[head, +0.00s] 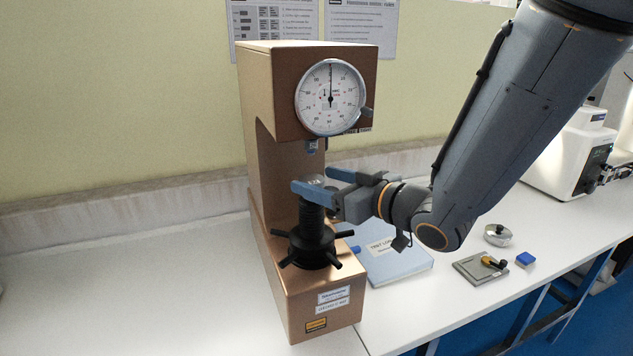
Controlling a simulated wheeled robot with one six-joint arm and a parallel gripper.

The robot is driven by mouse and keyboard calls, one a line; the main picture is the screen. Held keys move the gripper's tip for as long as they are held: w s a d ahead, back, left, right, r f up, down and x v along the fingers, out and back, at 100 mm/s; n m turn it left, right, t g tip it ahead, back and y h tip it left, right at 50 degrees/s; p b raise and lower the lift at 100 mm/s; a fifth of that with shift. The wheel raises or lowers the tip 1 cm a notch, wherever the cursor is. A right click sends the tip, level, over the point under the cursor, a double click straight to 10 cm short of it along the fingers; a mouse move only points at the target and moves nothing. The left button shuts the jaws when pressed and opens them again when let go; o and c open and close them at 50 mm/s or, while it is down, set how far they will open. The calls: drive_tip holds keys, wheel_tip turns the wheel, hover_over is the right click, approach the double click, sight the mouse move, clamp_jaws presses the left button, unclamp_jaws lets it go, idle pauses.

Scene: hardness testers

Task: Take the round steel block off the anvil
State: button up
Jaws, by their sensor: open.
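The brown hardness tester (262,130) with a round dial stands on the white bench. Its black threaded screw and handwheel (312,245) rise at the front. At the screw's top, under the indenter (312,147), the round steel block (315,181) shows as a small grey shape, partly hidden by the fingers. My gripper (318,179) reaches in from the right at that height, its two blue fingers open on either side of the block. I cannot tell whether the fingers touch it.
A blue-grey log book (395,262) lies right of the tester. A white machine (570,160) stands at the back right. The bench left of the tester is clear.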

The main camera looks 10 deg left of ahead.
sight(303, 176)
drive_tip(key=p+x, duration=0.2)
drive_tip(key=x, duration=0.3)
drive_tip(key=shift+a, duration=0.2)
drive_tip(key=shift+w+a+f+p, duration=0.2)
drive_tip(key=shift+w+a+p, duration=0.25)
drive_tip(key=shift+a, duration=0.1)
drive_tip(key=c, duration=1.4)
